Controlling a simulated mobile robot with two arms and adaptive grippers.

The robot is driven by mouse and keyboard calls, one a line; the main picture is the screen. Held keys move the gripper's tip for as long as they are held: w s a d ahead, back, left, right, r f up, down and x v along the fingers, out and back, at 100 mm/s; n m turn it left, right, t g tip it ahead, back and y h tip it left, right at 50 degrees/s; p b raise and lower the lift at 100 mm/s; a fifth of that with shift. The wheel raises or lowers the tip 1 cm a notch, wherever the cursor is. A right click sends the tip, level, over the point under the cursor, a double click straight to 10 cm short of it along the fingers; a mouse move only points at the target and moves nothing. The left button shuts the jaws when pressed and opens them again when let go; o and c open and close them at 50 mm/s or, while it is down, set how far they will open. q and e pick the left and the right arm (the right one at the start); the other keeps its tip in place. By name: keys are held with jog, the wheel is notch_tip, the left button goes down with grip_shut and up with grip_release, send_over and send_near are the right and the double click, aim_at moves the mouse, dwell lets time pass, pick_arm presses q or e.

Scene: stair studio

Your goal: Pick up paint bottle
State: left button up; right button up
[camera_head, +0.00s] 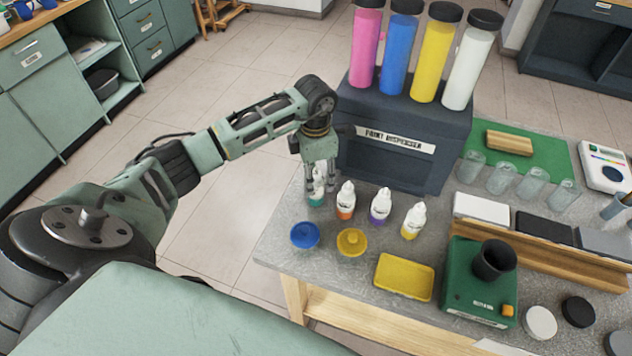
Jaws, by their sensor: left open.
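Several small white paint bottles with coloured bands stand in a row on the grey table in front of the paint dispenser. The leftmost, a teal-banded bottle (316,196), is directly under and between the fingers of my left gripper (319,184), which partly hide it. My left gripper points down and is open around its upper part; I cannot tell whether the fingers touch it. To its right stand an orange-banded bottle (346,201), a purple-banded bottle (380,206) and a yellow-banded bottle (413,221), all upright. My right gripper is not in view.
The dark paint dispenser (400,170) with tall colour tubes stands close behind the bottles. Glass jars (501,180) stand right.

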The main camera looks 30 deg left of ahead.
pick_arm(q)
grip_shut()
dwell(0.5)
jog(key=shift+r, duration=0.15)
